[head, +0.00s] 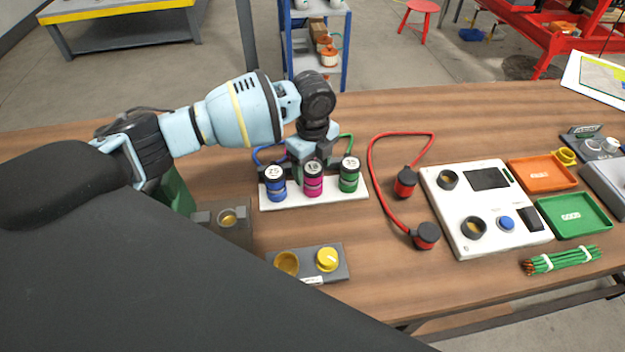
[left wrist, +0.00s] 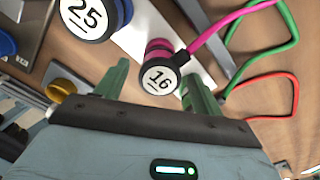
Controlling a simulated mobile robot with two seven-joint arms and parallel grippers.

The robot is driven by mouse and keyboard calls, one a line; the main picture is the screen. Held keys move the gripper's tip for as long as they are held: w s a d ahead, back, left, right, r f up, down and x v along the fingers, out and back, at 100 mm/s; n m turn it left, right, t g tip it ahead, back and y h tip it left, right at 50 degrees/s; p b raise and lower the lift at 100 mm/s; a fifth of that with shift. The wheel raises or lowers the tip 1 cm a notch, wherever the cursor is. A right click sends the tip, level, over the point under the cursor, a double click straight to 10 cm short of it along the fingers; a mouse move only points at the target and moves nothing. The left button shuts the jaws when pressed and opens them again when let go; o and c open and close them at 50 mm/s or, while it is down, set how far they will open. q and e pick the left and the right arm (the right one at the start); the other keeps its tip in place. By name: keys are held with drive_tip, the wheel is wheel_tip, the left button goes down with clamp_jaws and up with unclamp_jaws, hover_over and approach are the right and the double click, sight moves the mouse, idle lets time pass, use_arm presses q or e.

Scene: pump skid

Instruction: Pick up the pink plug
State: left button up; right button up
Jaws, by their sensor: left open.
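The pink plug (head: 313,184) stands upright in the middle of a white rack (head: 338,187), with a round white cap label. In the left wrist view the open gripper (left wrist: 158,88) has one green finger on each side of the plug, with gaps visible. The right gripper is not in view.
A blue plug (head: 275,186) marked 25 and a green plug (head: 349,179) marked 35 stand closely on either side. A red cable with two plugs (head: 405,184) lies to the right, beside a white panel (head: 481,240). A grey block with a yellow knob (head: 327,260) sits in front.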

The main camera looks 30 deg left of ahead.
use_arm(q)
drive_tip(key=shift+f, duration=0.7)
drive_tip(key=c, duration=1.2)
drive_tip(key=shift+r, duration=0.1)
wheel_tip(320, 180, up, 10)
drive_tip(key=shift+f, duration=0.1)
drive_tip(key=s+d+n, duration=0.1)
drive_tip(key=s+n, duration=0.3)
drive_tip(key=n, duration=0.3)
drive_tip(key=s+d+n, duration=0.1)
drive_tip(key=s+n, duration=0.4)
drive_tip(key=n, duration=0.2)
drive_tip(key=s+d+n, duration=0.1)
drive_tip(key=s+n, duration=0.4)
drive_tip(key=n, duration=0.2)
drive_tip(key=shift+s+d+f+n, duration=0.1)
drive_tip(key=shift+d+n, duration=0.25)
drive_tip(key=shift+n, duration=0.05)
